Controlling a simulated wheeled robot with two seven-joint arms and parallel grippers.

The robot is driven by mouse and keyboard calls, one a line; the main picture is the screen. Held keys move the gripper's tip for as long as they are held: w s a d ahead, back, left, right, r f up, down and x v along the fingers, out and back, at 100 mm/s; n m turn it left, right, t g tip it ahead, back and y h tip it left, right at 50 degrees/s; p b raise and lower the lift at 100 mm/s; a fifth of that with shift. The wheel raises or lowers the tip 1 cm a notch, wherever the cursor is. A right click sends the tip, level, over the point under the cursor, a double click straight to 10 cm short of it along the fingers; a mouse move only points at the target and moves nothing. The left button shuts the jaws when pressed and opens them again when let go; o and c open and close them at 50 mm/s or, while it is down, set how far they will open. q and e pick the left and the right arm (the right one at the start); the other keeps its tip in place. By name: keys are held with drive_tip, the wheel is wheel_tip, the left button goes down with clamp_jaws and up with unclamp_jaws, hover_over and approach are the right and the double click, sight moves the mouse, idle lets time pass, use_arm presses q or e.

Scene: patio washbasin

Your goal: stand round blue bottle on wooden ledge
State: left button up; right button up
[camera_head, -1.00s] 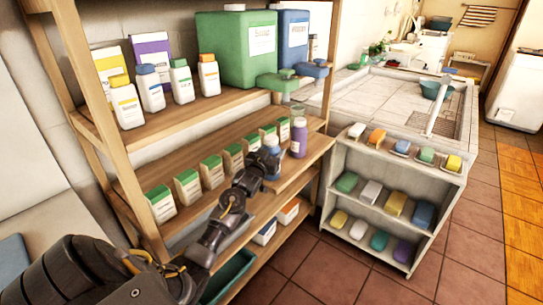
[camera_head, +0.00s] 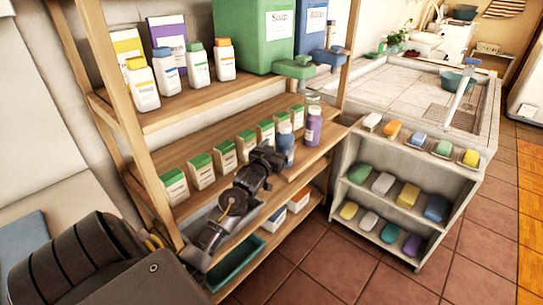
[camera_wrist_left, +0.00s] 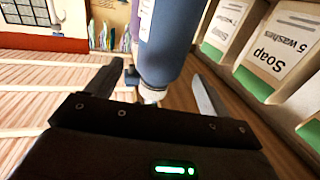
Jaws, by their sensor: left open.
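The round blue bottle (camera_head: 286,150) stands upright on the middle wooden shelf, the wooden ledge (camera_head: 322,150), near its right end. A purple bottle (camera_head: 313,127) stands just to its right. My left gripper (camera_head: 272,155) reaches in from the left, close to the blue bottle, and hides part of it. In the left wrist view, which looks upside down, the blue bottle (camera_wrist_left: 168,38) shows between the spread fingers of my left gripper (camera_wrist_left: 158,88), with space on both sides. Its base is out of that view. My right gripper is not in view.
A row of green-and-white soap boxes (camera_head: 225,156) stands along the ledge behind my left arm. The upper shelf (camera_head: 160,118) holds several bottles and large green and blue containers. A low stand of soap bars (camera_head: 400,190) is to the right, with open tiled floor before it.

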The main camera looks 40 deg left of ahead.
use_arm(q)
drive_tip(key=shift+v, duration=2.95)
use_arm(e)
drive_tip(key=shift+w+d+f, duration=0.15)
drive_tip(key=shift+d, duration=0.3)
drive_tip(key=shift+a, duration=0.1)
